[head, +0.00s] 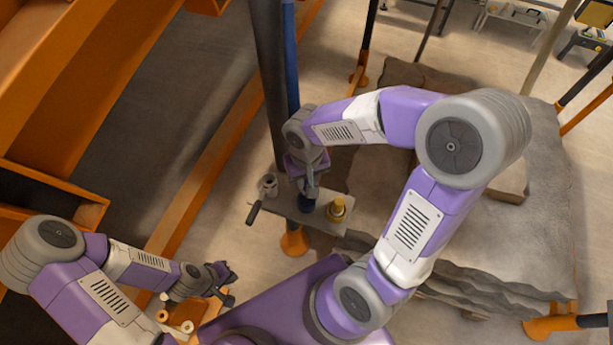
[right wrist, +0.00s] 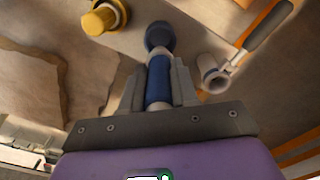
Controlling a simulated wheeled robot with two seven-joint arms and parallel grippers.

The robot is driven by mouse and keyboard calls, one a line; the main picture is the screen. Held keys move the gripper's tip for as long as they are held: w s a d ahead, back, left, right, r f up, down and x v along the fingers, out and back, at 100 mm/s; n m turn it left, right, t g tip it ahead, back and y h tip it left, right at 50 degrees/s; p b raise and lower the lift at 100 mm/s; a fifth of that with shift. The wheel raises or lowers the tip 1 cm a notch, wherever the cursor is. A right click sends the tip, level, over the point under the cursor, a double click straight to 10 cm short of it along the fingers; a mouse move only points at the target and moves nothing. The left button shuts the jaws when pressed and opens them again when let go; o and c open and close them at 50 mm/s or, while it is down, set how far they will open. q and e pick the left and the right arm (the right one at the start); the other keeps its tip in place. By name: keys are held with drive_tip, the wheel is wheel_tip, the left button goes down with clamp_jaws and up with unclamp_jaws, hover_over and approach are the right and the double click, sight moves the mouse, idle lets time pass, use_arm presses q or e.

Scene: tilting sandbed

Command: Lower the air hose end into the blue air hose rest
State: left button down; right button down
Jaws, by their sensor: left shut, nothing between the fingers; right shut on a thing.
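The air hose end (right wrist: 158,78), a grey tube with a blue sleeve, is held between the two fingers of my right gripper (right wrist: 155,85) in the right wrist view. The dark blue air hose rest (right wrist: 158,36) lies right at the tube's far end; it also shows on the small shelf in the head view (head: 306,204). I cannot tell whether the tip is inside the rest or just above it. My right gripper (head: 309,190) is over the rest in the head view and partly hides the tube. My left gripper (head: 227,285) is shut and empty at lower left.
The small grey shelf (head: 322,222) also carries a yellow fitting (head: 337,208) to the right of the blue rest. A grey metal cup (head: 270,185) and a dark handle (head: 254,212) are at its left. A dark post stands behind, and the sandbed (head: 530,235) lies right.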

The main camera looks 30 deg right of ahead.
drive_tip(key=shift+f+b, duration=2.3)
drive_tip(key=shift+f, duration=0.75)
drive_tip(key=c, duration=0.8)
unclamp_jaws()
wheel_tip(320, 180, up, 8)
drive_tip(key=shift+f+p, duration=0.15)
drive_tip(key=shift+p, duration=0.75)
